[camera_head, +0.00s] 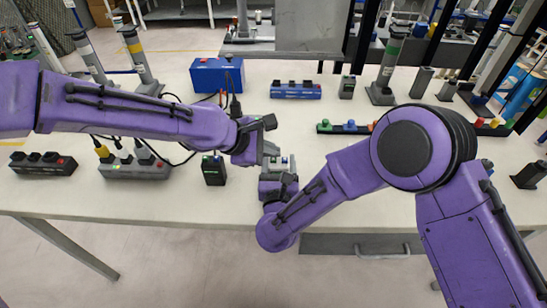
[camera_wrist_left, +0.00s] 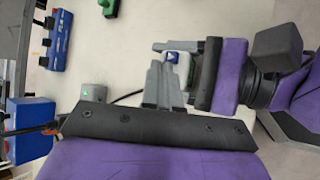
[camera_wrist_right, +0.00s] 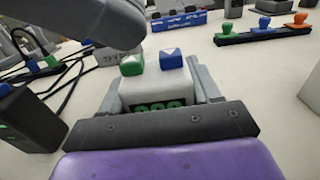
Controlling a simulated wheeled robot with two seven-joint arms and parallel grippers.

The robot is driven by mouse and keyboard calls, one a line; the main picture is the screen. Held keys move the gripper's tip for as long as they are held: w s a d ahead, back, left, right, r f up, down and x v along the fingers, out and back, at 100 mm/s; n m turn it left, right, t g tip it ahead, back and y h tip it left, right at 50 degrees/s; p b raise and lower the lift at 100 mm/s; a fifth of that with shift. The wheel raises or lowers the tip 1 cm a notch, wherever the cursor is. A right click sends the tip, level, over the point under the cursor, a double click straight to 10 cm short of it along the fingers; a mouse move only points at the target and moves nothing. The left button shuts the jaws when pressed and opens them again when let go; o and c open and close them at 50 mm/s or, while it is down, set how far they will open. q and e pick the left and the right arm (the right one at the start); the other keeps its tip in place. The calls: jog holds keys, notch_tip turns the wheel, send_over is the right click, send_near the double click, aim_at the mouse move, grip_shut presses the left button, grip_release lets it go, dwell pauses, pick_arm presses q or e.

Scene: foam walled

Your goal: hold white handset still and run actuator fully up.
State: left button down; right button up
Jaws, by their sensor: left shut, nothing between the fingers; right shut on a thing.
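The white handset (camera_wrist_right: 155,88) is upright between the fingers of my right gripper (camera_wrist_right: 160,100), which is shut on it. It has a green button (camera_wrist_right: 131,66), a blue button (camera_wrist_right: 171,59) and green digits on its front. In the head view my right gripper (camera_head: 278,178) is low at centre, near the table's front edge. My left gripper (camera_head: 268,150) is shut and empty just above and beside the handset. In the left wrist view its grey fingers (camera_wrist_left: 163,86) are close to the blue button (camera_wrist_left: 173,57); contact cannot be told. Which upright column is the actuator is unclear.
Upright columns stand at the back left (camera_head: 139,58) and back right (camera_head: 387,65). A blue box (camera_head: 216,75), a black handset (camera_head: 213,170) and a grey power box (camera_head: 135,167) with cables are on the left. A strip of coloured buttons (camera_head: 345,128) lies right of centre.

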pick_arm(q)
jog(key=shift+f, duration=0.5)
dwell(1.5)
dwell(2.1)
jog(key=shift+r, duration=0.95)
jog(key=shift+r, duration=0.1)
jog(key=shift+r, duration=2.4)
pick_arm(e)
jog(key=o, duration=1.2)
jog(key=shift+s, duration=0.1)
